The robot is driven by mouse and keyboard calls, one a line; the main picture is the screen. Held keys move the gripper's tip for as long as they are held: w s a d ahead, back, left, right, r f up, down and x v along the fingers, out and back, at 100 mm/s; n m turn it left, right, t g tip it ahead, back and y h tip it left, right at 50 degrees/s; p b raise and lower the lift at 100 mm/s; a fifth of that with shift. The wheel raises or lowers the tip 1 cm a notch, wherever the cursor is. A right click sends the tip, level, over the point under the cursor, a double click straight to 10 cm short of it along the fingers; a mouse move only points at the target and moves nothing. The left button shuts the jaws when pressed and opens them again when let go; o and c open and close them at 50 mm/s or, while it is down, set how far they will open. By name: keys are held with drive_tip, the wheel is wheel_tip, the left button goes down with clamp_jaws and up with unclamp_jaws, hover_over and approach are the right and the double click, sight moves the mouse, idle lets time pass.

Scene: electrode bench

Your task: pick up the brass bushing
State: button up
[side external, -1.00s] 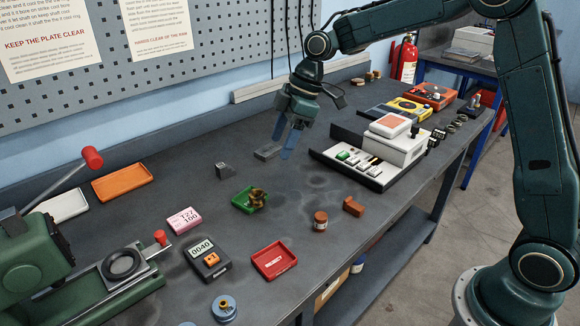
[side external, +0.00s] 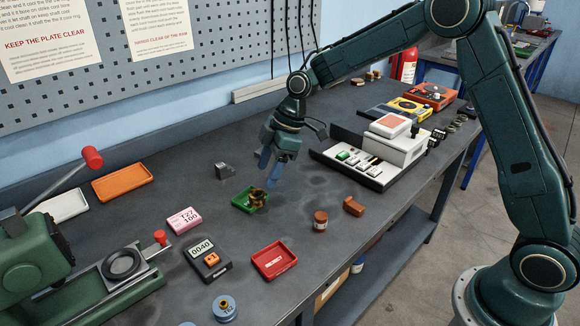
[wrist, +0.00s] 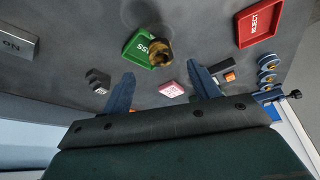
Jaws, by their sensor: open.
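The brass bushing (side external: 257,198) sits in the green tray (side external: 241,203) on the bench, at its right part in the side view. In the wrist view the bushing (wrist: 160,55) shows at the corner of the green tray (wrist: 135,45), just beyond and between my fingertips. My gripper (side external: 268,172) is open and empty, with blue fingers pointing down. It hangs above the bench, close to the tray and a little to the bushing's upper right in the side view. I cannot tell the exact height gap.
A red tray (side external: 274,261) marked REJECT, a pink label block (side external: 184,221) and a meter (side external: 207,258) lie nearby. A small grey block (side external: 222,171) stands behind the green tray. Bare bench lies right of the tray.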

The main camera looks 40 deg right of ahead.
sight(258, 193)
drive_tip(key=shift+x, duration=0.8)
drive_tip(key=shift+x, duration=2.6)
drive_tip(key=shift+a, duration=0.1)
drive_tip(key=c, duration=1.3)
drive_tip(key=shift+r, duration=0.15)
wheel_tip(258, 193, up, 20)
drive_tip(key=shift+f, duration=0.1)
